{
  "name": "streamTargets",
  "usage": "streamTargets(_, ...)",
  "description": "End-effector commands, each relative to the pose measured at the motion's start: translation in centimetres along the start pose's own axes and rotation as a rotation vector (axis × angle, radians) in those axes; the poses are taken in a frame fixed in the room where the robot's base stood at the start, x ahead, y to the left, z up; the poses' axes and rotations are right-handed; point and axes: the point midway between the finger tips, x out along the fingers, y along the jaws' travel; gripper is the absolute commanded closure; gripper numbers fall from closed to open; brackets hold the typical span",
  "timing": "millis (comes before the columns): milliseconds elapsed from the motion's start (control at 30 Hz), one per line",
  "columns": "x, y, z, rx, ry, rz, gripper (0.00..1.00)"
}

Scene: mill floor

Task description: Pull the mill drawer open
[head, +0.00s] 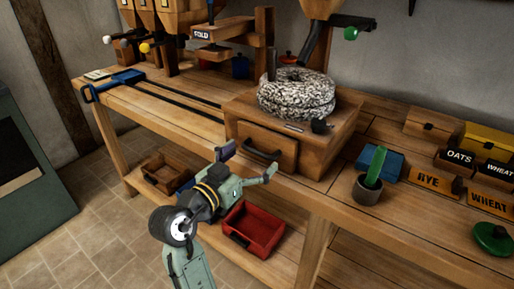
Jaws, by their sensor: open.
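The mill (297,92) stands on the wooden bench, with speckled round stones on top of its wooden box. The mill drawer (281,150) is in the front of that box and looks shut. Its dark curved handle (262,154) is on the drawer front. My gripper (249,160) is open and empty, in front of the drawer at about handle height. Its fingers are spread, one to the left and one to the right of the handle in the picture. I cannot tell whether either finger touches the handle.
Labelled grain boxes (437,180) are further right. A red bin (254,228) sits on the lower shelf.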

Motion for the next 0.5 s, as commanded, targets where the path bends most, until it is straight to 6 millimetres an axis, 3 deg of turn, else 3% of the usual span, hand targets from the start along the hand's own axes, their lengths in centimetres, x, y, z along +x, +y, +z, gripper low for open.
streamTargets(200, 2.4, 0.0, -0.1, 0.001, 0.000, 0.000, 0.07)
streamTargets(500, 2.7, 0.0, 0.0, 0.001, 0.001, -0.002, 0.07)
